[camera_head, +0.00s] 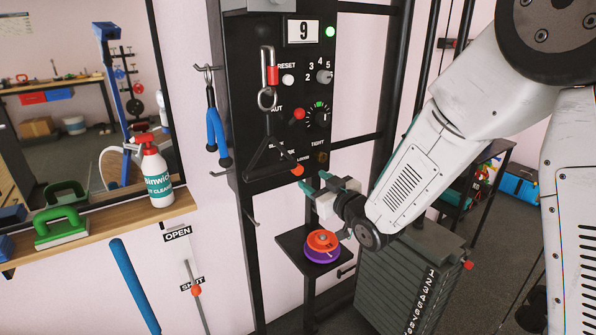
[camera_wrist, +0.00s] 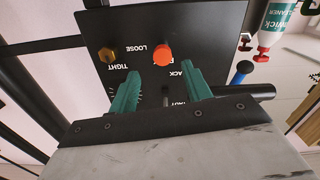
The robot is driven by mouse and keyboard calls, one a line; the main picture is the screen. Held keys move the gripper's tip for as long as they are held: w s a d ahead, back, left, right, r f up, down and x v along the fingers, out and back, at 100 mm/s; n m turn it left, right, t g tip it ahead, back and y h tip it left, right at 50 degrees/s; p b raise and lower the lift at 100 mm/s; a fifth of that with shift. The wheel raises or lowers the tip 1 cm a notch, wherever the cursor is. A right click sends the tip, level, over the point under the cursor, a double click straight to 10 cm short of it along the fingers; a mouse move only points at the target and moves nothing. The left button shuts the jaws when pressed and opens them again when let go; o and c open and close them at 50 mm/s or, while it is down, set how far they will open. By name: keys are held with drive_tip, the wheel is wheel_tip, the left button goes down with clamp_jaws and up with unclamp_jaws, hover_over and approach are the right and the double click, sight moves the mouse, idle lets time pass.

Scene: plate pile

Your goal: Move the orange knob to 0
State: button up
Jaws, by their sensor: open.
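An orange knob (camera_head: 297,170) sticks out low on the black panel (camera_head: 262,110). In the wrist view an orange knob (camera_wrist: 162,53) stands beside a brass fitting (camera_wrist: 106,55) and the printed word LOOSE. Another red-orange knob (camera_head: 298,114) sits higher, left of a round dial (camera_head: 319,116). I cannot read a 0 in either view. My gripper (camera_head: 314,181) is just right of and below the lower orange knob. In the wrist view its teal fingers (camera_wrist: 160,72) are apart and empty, with the orange knob beyond and between their tips. No contact shows.
A black triangular handle (camera_head: 268,160) hangs in front of the panel. Orange and purple discs (camera_head: 322,243) lie on a small shelf below my gripper. A weight stack (camera_head: 400,280) stands at lower right. A spray bottle (camera_head: 156,172) stands on the wooden ledge at left.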

sight(299, 171)
drive_tip(key=x, duration=0.8)
drive_tip(key=shift+s+a, duration=0.1)
clamp_jaws()
drive_tip(key=shift+v, duration=1.3)
unclamp_jaws()
drive_tip(key=shift+s, duration=0.1)
drive_tip(key=v, duration=0.7)
drive_tip(key=shift+s+d, duration=0.25)
drive_tip(key=shift+s, duration=0.1)
